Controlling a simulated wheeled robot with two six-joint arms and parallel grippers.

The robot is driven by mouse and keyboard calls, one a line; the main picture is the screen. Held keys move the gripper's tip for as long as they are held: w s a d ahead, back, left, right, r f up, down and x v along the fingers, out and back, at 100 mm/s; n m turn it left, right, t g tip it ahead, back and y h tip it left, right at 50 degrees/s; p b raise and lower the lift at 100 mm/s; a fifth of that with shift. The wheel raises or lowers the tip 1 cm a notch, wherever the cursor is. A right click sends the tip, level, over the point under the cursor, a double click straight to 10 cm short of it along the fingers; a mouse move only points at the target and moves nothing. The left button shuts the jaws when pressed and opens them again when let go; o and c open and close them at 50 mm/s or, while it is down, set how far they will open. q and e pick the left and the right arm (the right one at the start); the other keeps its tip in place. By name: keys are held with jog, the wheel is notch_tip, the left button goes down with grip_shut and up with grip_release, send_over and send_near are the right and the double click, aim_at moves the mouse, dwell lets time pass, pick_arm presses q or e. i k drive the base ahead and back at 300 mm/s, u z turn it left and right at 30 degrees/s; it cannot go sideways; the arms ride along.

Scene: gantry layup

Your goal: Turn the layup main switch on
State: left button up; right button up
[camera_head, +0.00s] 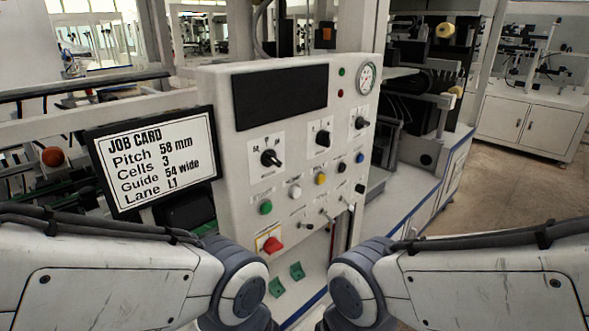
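A white control panel (225,110) stands upright in front of me. Low on its left side is a red rotary switch (273,245) on a yellow plate, which looks like the main switch. Its small markings are too small to read. My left arm comes in from the lower left and my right arm from the lower right. Both bend down out of the picture below the panel, and neither gripper shows. No part of either arm visibly touches the red switch.
The panel carries black selector knobs (271,157), several coloured buttons, small toggles, a dark display (281,97) and a gauge (366,78). A job card screen (156,160) stands at its left. Two green pieces (297,270) lie below. Open floor (490,190) is at the right.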

aim_at(271, 245)
jog(key=z, duration=1.25)
jog(key=k, duration=0.95)
jog(key=u, duration=0.95)
jog(key=i, duration=0.5)
